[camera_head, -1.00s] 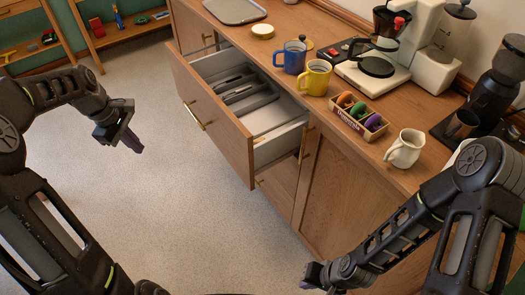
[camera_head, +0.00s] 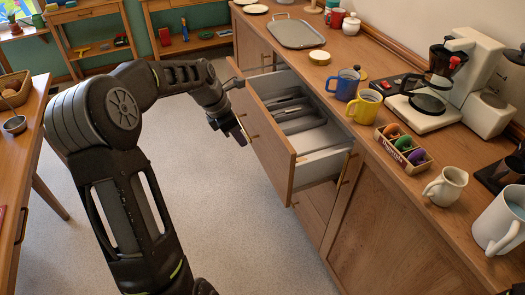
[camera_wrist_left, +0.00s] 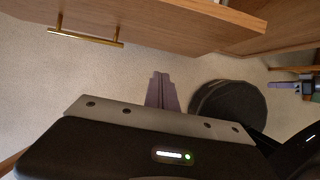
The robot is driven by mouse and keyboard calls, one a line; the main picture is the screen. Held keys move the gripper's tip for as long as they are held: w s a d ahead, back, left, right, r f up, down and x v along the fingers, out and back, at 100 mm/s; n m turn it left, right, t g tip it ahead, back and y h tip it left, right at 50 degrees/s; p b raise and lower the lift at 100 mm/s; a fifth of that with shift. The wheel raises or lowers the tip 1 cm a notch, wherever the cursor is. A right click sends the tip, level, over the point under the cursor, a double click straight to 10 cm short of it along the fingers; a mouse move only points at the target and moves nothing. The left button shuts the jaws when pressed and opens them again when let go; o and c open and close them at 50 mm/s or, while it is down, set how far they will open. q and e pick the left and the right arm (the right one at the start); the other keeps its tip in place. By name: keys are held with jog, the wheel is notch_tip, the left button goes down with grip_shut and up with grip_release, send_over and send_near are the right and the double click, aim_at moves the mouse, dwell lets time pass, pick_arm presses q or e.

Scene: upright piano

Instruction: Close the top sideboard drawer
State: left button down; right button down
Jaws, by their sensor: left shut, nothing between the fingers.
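The top sideboard drawer (camera_head: 318,163) stands well open, pulled out from the wooden sideboard (camera_head: 385,215). Grey dividers (camera_head: 290,112) lie inside it. My left gripper (camera_head: 240,137) is shut and empty, just outside the drawer's wooden front, left of it in the head view. In the left wrist view, the shut fingers (camera_wrist_left: 161,90) sit below the drawer front (camera_wrist_left: 175,22) and its brass handle (camera_wrist_left: 85,38). They look apart from both. My right gripper is not in the head view.
On the sideboard top stand a blue mug (camera_head: 347,84), a yellow mug (camera_head: 362,106), a grey tray (camera_head: 297,34), a coffee maker (camera_head: 430,95) and a cream jug (camera_head: 445,186). A wooden table (camera_head: 32,130) stands at the left. The floor between is clear.

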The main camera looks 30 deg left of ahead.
pick_arm(q)
jog(key=w+d+f, duration=0.4)
jog(key=w+f, duration=0.2)
jog(key=f, duration=0.3)
jog(key=shift+w+d+p, duration=0.15)
jog(key=shift+d+p, duration=0.1)
jog(key=shift+p, duration=0.1)
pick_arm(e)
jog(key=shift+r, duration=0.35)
pick_arm(q)
jog(key=shift+f, duration=0.1)
